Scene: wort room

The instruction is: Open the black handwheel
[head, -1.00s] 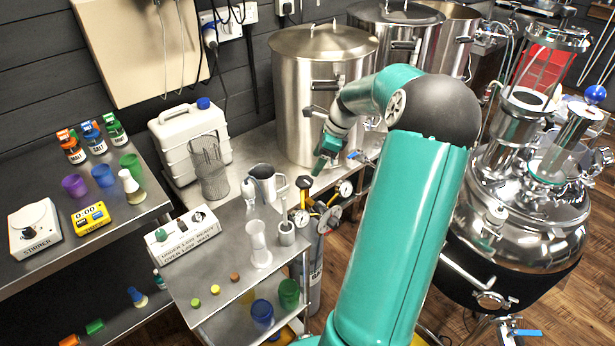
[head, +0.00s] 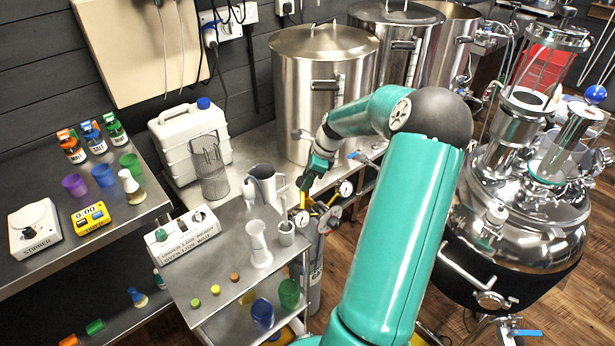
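A grey gas cylinder (head: 316,262) stands on the floor to the right of the small steel cart. Its top carries round gauges, one at the right (head: 346,189) and one at the left (head: 302,217), with yellow parts between them. A small dark, round part (head: 322,208) sits among these fittings; it is too small to tell surely whether it is the black handwheel. My gripper (head: 304,184) points down just above and left of the fittings, close to them. I cannot tell whether it touches anything or how far its fingers are apart.
A steel pitcher (head: 262,182) and glassware stand on the cart (head: 215,250) left of my gripper. Tall steel kettles (head: 322,95) line the bench behind. A large steel vessel (head: 530,215) stands at the right. The floor between is partly hidden by my arm.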

